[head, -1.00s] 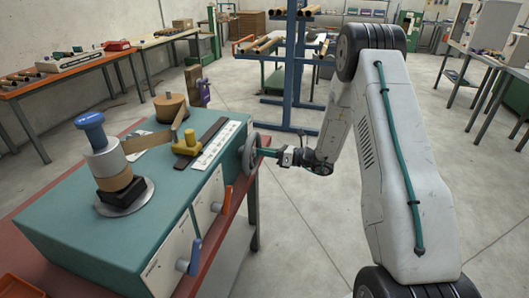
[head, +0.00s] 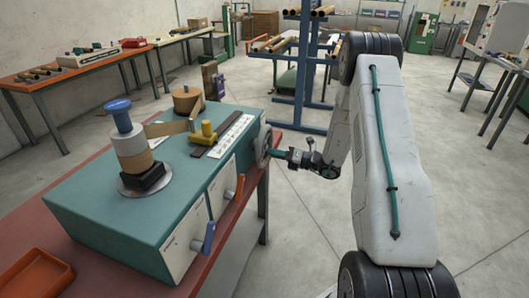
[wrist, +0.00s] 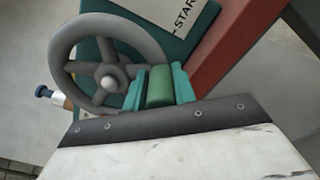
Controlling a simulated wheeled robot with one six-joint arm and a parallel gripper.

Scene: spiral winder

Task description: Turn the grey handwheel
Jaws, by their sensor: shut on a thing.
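The grey handwheel (head: 263,143) is on the right end of the teal winder machine (head: 85,205). In the wrist view its spoked rim and round hub (wrist: 110,84) fill the upper left. My gripper (head: 276,153) is at the wheel's right side in the head view. In the wrist view its teal fingers (wrist: 160,84) stand on either side of a green handle (wrist: 160,88) at the wheel's rim and are shut on it. The fingers and handle cover part of the lower right rim.
The machine stands on a red table (head: 232,218). An orange lever (head: 235,190) and a blue lever (head: 208,237) stick out of its front. A blue-topped spindle (head: 122,115) stands on it. A blue rack (head: 303,75) is behind; the floor at right is open.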

